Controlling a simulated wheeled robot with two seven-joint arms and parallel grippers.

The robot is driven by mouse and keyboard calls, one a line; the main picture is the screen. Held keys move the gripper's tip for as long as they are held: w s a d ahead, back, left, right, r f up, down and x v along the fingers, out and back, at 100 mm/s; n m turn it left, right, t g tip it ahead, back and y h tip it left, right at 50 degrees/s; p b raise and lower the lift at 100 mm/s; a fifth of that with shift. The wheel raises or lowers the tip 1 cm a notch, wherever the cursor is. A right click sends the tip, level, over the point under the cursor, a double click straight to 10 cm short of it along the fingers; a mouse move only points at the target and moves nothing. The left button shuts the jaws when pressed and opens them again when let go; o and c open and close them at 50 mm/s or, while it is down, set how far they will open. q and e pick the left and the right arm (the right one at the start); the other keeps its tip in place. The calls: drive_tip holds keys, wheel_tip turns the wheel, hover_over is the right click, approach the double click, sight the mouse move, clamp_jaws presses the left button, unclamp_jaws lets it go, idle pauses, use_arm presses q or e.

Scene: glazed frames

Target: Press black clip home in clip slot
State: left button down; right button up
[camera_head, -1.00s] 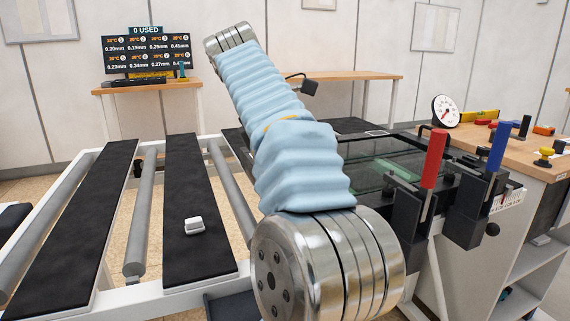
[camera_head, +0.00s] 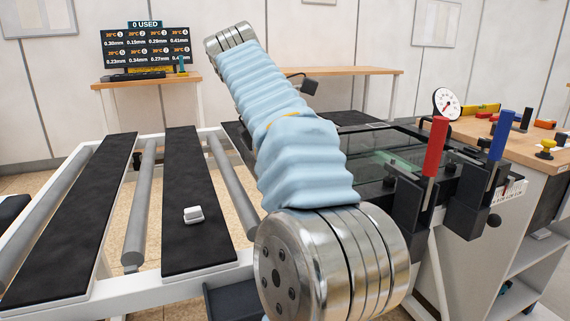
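One of my arms, with a pale blue sleeve and steel joints, crosses the middle of the view and hides much of what is behind it. Neither gripper shows. I cannot make out the black clip or the clip slot for certain. A framed glass panel (camera_head: 374,160) lies right of the arm, partly hidden by it. Small black pieces sit along its near edge, one of them (camera_head: 450,168) near the red handle. Two black toggle clamps stand at that edge, one with a red handle (camera_head: 435,147) and one with a blue handle (camera_head: 501,136), both upright.
A white frame carries black padded strips (camera_head: 190,175) and grey rollers (camera_head: 141,205) on the left. A small white block (camera_head: 193,215) lies on one strip. A wooden bench (camera_head: 515,145) with a dial gauge (camera_head: 446,103) and tools stands right. A display (camera_head: 147,47) stands at the back.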

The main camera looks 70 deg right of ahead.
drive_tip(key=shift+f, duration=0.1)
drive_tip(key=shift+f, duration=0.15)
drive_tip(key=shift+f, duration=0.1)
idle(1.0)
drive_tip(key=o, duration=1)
